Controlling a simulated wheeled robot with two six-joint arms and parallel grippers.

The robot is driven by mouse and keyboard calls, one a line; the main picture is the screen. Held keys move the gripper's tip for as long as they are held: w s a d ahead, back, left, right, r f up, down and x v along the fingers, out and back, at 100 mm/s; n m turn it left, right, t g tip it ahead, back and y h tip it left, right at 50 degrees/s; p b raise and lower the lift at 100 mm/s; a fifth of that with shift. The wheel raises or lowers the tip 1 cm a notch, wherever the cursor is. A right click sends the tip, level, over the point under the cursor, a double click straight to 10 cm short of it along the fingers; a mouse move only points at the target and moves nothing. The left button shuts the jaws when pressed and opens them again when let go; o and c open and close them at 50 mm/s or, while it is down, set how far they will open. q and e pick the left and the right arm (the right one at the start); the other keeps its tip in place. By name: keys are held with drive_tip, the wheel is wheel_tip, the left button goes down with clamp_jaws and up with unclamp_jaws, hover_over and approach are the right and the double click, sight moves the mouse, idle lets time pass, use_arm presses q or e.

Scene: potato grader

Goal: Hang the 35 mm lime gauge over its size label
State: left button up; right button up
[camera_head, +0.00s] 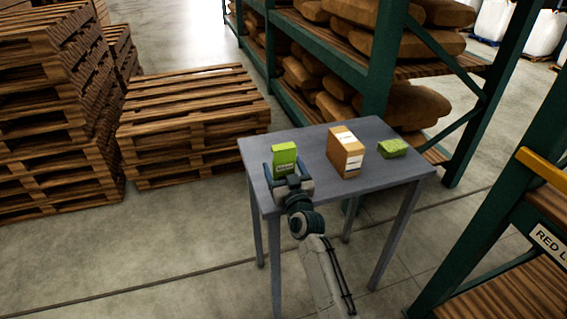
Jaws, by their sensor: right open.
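My right gripper (289,174) is open at the left front of a grey table (312,145). Its fingers are at the lower part of a lime-green box (284,153) with a pale label, which stands upright just beyond them. I cannot tell whether they touch it, and its lower part is partly hidden by the gripper. I can make out no ring-shaped gauge, no 35 mm marking and no row of size labels. My left gripper is not in view.
A tan box (345,153) with a white label stands mid-table, and a flat green box (393,148) lies to its right. Wooden pallets (190,125) stand left. Green racking with brown sacks (345,112) is behind; another rack (500,215) is at the right.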

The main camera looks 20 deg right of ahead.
sight(286, 158)
drive_tip(key=shift+c, duration=0.2)
drive_tip(key=c, duration=0.8)
drive_tip(key=shift+r+p, duration=2.4)
drive_tip(key=shift+r, duration=0.15)
drive_tip(key=shift+c, duration=0.2)
drive_tip(key=shift+s+d+f+b, duration=0.1)
drive_tip(key=shift+s+b, duration=0.05)
drive_tip(key=shift+s, duration=1.3)
drive_tip(key=shift+s+f+b, duration=0.1)
drive_tip(key=shift+s+b, duration=0.05)
drive_tip(key=shift+s, duration=1.25)
drive_tip(key=s+b, duration=0.1)
drive_tip(key=s, duration=0.5)
drive_tip(key=shift+s+r, duration=0.15)
drive_tip(key=shift+d, duration=0.1)
